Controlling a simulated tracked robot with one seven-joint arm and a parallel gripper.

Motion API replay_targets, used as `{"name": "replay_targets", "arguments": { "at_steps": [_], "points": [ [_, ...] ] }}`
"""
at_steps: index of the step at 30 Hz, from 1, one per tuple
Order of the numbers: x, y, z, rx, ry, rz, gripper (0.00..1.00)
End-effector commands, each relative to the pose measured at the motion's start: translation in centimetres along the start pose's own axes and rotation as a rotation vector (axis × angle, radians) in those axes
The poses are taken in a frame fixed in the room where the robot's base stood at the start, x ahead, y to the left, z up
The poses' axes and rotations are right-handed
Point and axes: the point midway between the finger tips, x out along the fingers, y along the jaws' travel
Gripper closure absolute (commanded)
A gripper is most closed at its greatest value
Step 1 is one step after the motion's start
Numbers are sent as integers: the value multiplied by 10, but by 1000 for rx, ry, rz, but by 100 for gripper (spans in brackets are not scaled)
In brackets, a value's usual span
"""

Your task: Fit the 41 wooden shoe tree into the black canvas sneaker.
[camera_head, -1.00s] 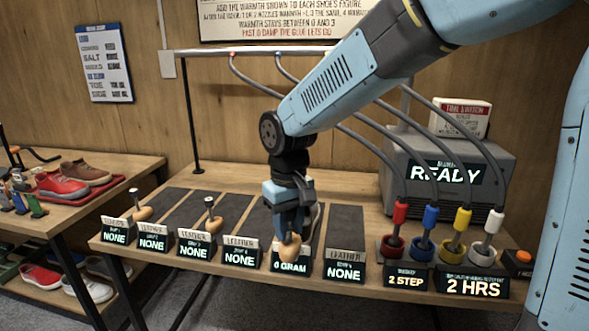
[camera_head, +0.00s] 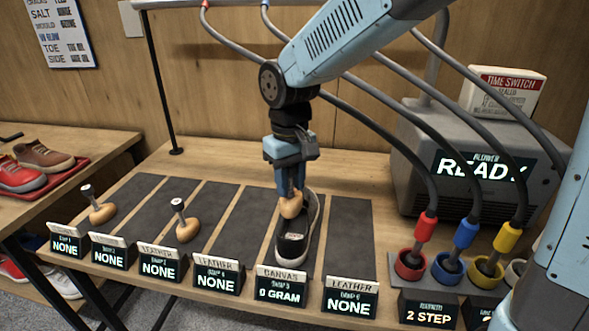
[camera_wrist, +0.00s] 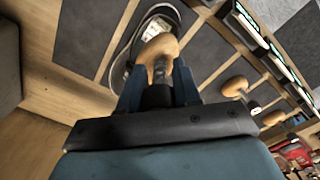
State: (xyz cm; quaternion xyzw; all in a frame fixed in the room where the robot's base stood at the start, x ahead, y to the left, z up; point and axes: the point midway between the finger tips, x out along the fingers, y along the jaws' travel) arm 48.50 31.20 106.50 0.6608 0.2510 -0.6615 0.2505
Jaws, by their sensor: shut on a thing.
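The black canvas sneaker (camera_head: 296,238) lies on the dark mat of the bay labelled CANVAS, its toe toward the front edge. In the wrist view its white-edged opening and laces (camera_wrist: 122,68) show beside the held tree. My gripper (camera_head: 290,190) is shut on a wooden shoe tree (camera_head: 291,205), held over the heel end of the sneaker. The tree also shows between the fingers in the wrist view (camera_wrist: 158,48). I cannot tell whether it touches the shoe, and its size mark is not readable.
Two other wooden shoe trees with metal posts, one at the left (camera_head: 102,212) and one nearer (camera_head: 187,229), stand on mats. Small displays line the front edge, the CANVAS one (camera_head: 281,287) reading 0 GRAM. The grey blower (camera_head: 470,165) and coloured hose nozzles (camera_head: 424,230) stand at the right.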

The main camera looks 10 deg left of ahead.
Motion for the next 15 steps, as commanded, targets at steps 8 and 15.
{"name": "replay_targets", "arguments": {
  "at_steps": [8, 15],
  "points": [
    [0, 5, 0, 11, 0, 0, 100],
    [2, 8, 4, 15, 0, 0, 100]
  ]
}}
